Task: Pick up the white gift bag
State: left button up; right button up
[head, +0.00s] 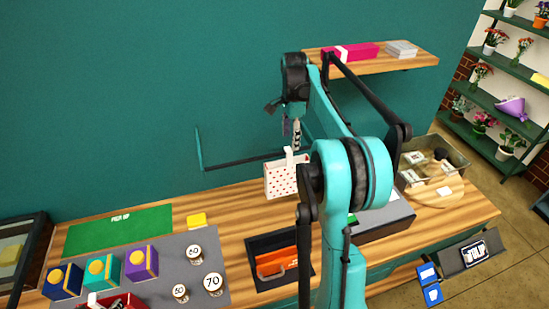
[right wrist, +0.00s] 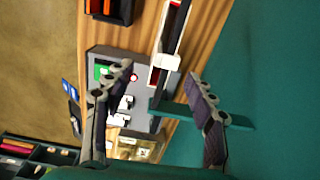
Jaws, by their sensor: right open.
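My right gripper (head: 291,128) is above the bag, pointing down. In the right wrist view its two fingers (right wrist: 159,72) are spread wide with nothing held. My left gripper is not in view.
A black tray (head: 270,240) is in front. A wall shelf (head: 372,65) holds a pink box above.

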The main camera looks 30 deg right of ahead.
aim_at(289, 149)
jog(key=shift+w+d+r, duration=0.25)
jog(key=shift+w+d, duration=0.05)
jog(key=shift+w, duration=0.1)
jog(key=shift+a+f+m, duration=0.1)
jog(key=shift+f+m, duration=0.15)
jog(key=shift+m, duration=0.05)
jog(key=f, duration=0.3)
jog(key=f+p, duration=0.1)
jog(key=f, duration=0.2)
jog(key=shift+w+f, duration=0.2)
jog(key=shift+f, duration=0.4)
grip_shut()
